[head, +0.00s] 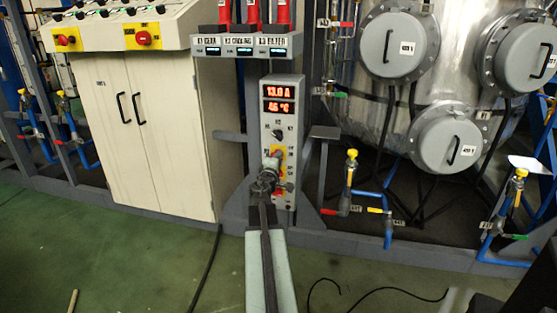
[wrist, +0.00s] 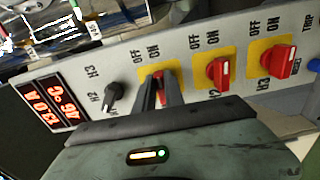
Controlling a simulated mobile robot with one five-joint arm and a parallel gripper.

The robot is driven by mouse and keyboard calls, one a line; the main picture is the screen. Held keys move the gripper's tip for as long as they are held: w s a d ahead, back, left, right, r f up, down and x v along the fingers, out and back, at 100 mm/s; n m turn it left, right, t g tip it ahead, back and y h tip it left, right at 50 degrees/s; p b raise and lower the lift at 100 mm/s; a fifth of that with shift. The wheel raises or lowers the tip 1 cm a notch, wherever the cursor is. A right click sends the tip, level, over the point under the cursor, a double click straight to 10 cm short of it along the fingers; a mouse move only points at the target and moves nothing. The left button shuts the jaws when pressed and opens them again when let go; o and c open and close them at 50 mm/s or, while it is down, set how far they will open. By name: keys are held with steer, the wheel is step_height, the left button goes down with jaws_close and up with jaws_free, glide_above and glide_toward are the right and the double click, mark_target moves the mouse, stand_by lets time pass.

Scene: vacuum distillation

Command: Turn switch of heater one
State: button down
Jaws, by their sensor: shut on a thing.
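The heater panel (head: 292,150) is a tall grey box with two red-lit displays reading 13.0 A and about 46 °C. In the wrist view, my gripper (wrist: 165,84) is shut on the heater one switch, the red-handled one on a yellow plate (wrist: 146,76) marked OFF and ON, nearest the black knob (wrist: 114,97). The fingers hide most of its handle, so its setting cannot be told. In the head view my gripper (head: 268,175) reaches the panel's middle and covers part of the switches.
The red heater two switch (wrist: 218,72) and heater three switch (wrist: 281,63) sit beside it on yellow plates, close to my fingers. A white cabinet (head: 150,130) stands left. Blue pipes with a yellow valve (head: 351,155) stand right. Cables cross the green floor.

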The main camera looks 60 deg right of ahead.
steer(key=shift+s+d, duration=0.1)
steer(key=shift+s, duration=0.05)
steer(key=c, duration=1.4)
jaws_free()
steer(key=shift+c, duration=0.2)
steer(key=v, duration=0.8)
